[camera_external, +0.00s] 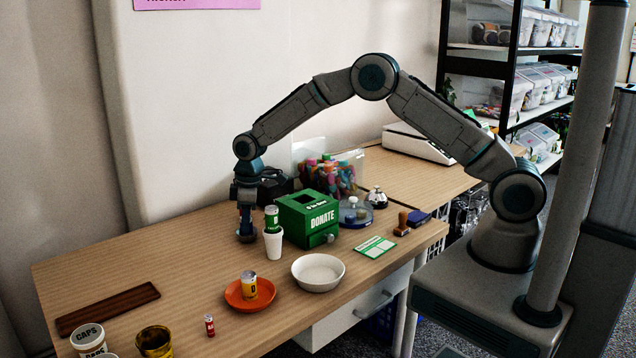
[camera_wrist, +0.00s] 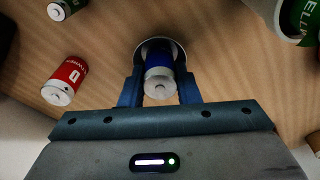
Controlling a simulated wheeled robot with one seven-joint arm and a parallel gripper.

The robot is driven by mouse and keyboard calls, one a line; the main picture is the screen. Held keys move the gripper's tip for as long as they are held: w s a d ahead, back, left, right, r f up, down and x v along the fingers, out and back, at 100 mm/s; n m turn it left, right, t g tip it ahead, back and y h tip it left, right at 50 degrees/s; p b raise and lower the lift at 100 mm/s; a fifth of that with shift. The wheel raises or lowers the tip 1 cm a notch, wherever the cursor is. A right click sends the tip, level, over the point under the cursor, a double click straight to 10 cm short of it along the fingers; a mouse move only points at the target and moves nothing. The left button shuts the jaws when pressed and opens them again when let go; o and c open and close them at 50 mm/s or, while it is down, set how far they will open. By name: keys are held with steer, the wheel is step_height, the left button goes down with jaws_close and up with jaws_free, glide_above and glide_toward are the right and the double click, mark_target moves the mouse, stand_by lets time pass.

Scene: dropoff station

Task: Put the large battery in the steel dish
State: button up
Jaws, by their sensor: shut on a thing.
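My gripper (camera_external: 246,224) points straight down near the table's back edge, left of the white cup. In the wrist view my gripper (camera_wrist: 160,88) is shut on a blue battery (camera_wrist: 160,62) with a pale metal end, held upright between the fingers. A small round dish with a pale metallic rim (camera_wrist: 141,48) shows around and beneath the battery's far end. I cannot tell whether the battery touches the dish's floor. In the external view the gripper mostly hides both.
A white cup (camera_external: 274,245) holding a green battery (camera_external: 271,213) stands close right of my gripper, before the green donation box (camera_external: 308,218). An orange plate (camera_external: 235,301) carries a yellow battery (camera_external: 249,284). A white bowl (camera_external: 318,272) stands right. A red battery (camera_wrist: 66,78) lies left in the wrist view.

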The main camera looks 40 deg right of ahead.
steer(key=shift+f, duration=0.25)
steer(key=o, duration=1.1)
steer(key=shift+r, duration=0.1)
steer(key=shift+c, duration=0.2)
steer(key=shift+r, duration=0.15)
step_height(320, 180, up, 12)
steer(key=d, duration=0.1)
steer(key=shift+s, duration=0.4)
steer(key=shift+d, duration=0.2)
